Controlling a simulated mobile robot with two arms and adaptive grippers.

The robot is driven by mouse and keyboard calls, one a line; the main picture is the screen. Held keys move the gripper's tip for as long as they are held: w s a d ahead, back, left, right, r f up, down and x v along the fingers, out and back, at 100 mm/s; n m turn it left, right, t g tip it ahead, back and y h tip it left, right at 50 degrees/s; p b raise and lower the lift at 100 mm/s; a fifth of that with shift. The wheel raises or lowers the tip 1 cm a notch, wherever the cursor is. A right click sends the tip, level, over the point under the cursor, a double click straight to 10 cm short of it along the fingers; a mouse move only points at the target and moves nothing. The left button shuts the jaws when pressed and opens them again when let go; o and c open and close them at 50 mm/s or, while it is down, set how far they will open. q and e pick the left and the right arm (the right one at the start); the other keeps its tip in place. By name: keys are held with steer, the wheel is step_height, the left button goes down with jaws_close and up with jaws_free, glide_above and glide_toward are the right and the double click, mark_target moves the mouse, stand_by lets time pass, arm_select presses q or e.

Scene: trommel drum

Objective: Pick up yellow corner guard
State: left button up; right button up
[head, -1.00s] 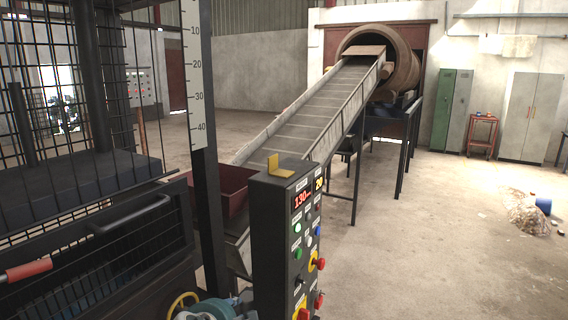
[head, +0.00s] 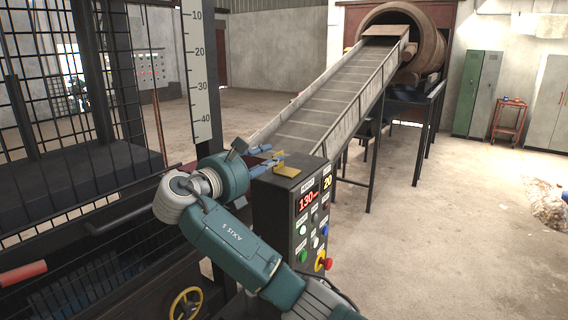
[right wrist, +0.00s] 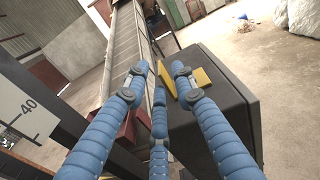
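The yellow corner guard (head: 288,171) lies on top of the black control box (head: 262,208), at its left end in the head view. It is an L-shaped piece with one flange flat and one standing. My right gripper (head: 268,160) reaches in beside it from the left, its blue fingers at the guard's upright side. My left gripper is not in view.
A dark post with a white scale (head: 201,80) stands left of the box, near my right arm. A mesh cage (head: 60,90) fills the left side. The conveyor (head: 330,105) rises behind the box to the drum (head: 425,45). The floor to the right is largely open.

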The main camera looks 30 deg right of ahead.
mark_target(278, 153)
steer(key=p+x, duration=0.2)
steer(key=x, duration=0.2)
steer(key=shift+d+r, duration=0.1)
steer(key=shift+r, duration=0.05)
steer(key=shift+w+d+f, duration=0.25)
steer(key=shift+d, duration=0.2)
steer(key=shift+a+r, duration=0.1)
steer(key=shift+a, duration=0.1)
jaws_close()
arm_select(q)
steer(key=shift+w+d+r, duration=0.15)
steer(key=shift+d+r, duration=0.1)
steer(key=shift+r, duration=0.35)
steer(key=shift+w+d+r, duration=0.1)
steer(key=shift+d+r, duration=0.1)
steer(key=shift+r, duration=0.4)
arm_select(e)
steer(key=shift+d, duration=0.1)
